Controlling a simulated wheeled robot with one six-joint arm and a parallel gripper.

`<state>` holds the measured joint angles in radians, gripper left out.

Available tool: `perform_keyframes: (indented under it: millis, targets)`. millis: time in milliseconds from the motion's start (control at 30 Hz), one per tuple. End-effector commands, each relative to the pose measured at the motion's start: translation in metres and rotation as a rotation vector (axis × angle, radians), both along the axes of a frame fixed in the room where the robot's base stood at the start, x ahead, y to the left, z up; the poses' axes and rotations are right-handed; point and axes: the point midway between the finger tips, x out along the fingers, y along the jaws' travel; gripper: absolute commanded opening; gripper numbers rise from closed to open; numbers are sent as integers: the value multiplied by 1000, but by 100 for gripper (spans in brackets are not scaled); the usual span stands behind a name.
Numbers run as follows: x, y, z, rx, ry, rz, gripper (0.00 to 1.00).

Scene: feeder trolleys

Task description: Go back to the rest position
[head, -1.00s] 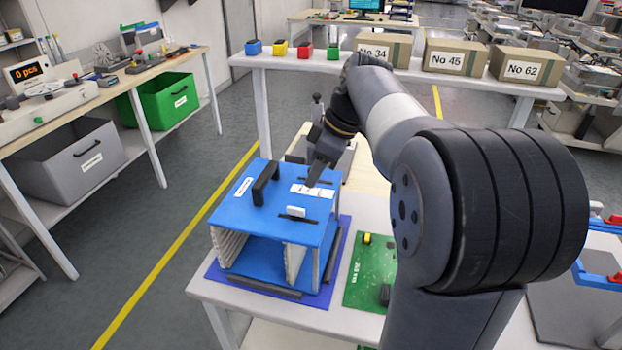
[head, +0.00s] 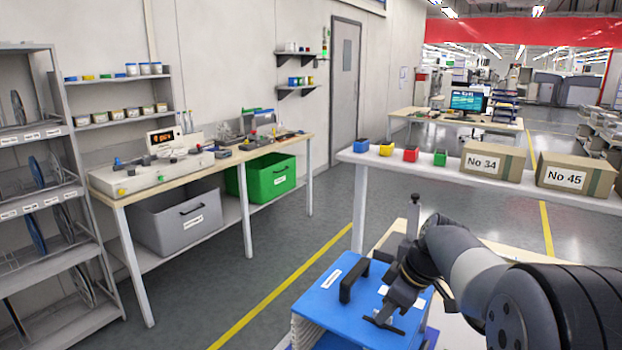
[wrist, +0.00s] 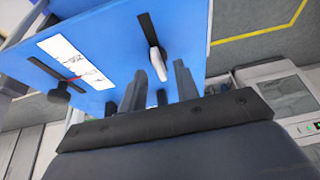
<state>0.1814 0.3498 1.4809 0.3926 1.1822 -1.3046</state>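My gripper (head: 384,322) is over the blue box (head: 328,304) in the head view, near its top. The blue top (wrist: 110,45) fills the upper left there, with dark slots, a white label and a white tab. I cannot tell whether the fingers touch the top. My arm reaches in from the lower right of the head view.
The box has a black handle (head: 353,279). Behind it a white shelf table (head: 400,166) bears small colored bins and cartons, including No 34 (head: 492,165). A workbench (head: 118,190) and rack (head: 50,210) stand left. The grey floor between is clear.

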Motion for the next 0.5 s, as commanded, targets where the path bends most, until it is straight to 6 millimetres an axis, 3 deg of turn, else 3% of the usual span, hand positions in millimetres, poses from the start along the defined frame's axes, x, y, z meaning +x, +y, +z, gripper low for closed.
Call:
perform_keyframes:
  millis: [100,500]
  targets:
    - [2,4,-10,0,1,-2,30]
    - [2,3,-8,0,-1,-37,30]
